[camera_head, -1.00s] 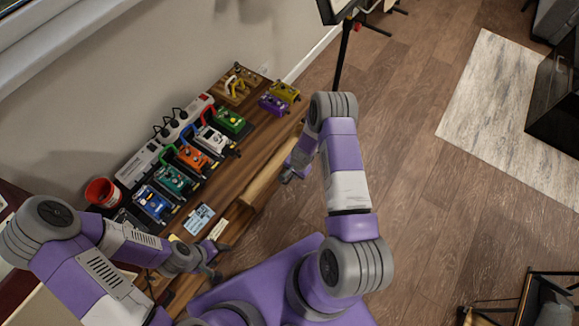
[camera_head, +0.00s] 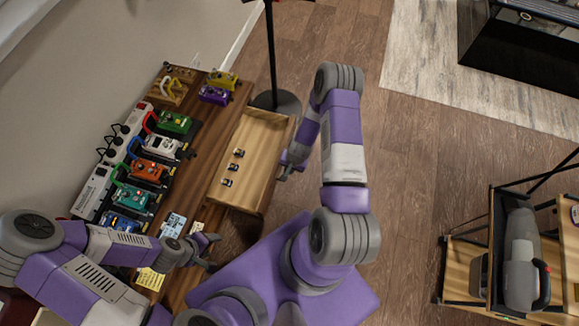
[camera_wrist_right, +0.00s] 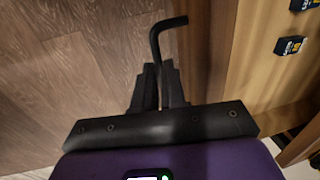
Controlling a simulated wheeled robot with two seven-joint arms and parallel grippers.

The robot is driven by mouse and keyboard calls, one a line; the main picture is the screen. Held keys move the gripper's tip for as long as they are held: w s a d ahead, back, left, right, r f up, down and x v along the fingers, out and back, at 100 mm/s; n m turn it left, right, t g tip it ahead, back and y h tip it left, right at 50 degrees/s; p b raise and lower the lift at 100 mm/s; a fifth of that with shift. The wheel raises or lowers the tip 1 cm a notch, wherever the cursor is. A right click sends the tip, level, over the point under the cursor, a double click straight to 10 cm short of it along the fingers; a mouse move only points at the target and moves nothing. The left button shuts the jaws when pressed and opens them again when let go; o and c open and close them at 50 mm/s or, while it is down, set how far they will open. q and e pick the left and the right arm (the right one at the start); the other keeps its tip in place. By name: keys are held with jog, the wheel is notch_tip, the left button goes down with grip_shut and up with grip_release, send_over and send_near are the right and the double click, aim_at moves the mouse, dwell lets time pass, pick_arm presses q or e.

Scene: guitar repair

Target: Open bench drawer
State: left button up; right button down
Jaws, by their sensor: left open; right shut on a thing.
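The bench drawer (camera_head: 225,190) is a light wooden box, pulled well out from the dark brown bench (camera_head: 178,196). Its inside shows, with three small dark items (camera_head: 239,153) in it. My right gripper (camera_head: 287,170) is at the drawer's front edge. In the right wrist view my right gripper (camera_wrist_right: 157,80) is shut on the dark bent drawer handle (camera_wrist_right: 156,34); the handle's far end shows beyond the fingertips. My left gripper (camera_head: 212,250) is open and empty by the near end of the bench.
Several coloured pedals (camera_head: 147,170) and a white power strip (camera_head: 103,182) line the bench top. A stand with a round dark base (camera_head: 275,103) is close to the drawer's far end. A shelf rack (camera_head: 462,265) stands at the right. Wooden floor (camera_head: 410,170) lies clear between.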

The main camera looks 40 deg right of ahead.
jog(key=c, duration=1.2)
grip_release()
notch_tip(320, 180, up, 7)
jog(key=s+p, duration=0.1)
jog(key=p, duration=0.1)
jog(key=shift+d+r+p, duration=0.2)
jog(key=shift+d+p, duration=0.15)
jog(key=shift+d, duration=0.1)
jog(key=shift+s, duration=0.1)
jog(key=s+a+r+n+y, duration=0.1)
jog(key=s+a+r+n, duration=0.1)
jog(key=a, duration=0.4)
jog(key=s+a+r+n+y+p, duration=0.1)
jog(key=s+a+r+n, duration=0.1)
jog(key=a, duration=0.5)
jog(key=s+a+r+n+g, duration=0.1)
jog(key=s+a+r+n, duration=0.1)
jog(key=s+a+n, duration=0.2)
jog(key=a, duration=0.3)
jog(key=shift+s+r+y+p, duration=0.25)
jog(key=shift+r+y+p, duration=0.15)
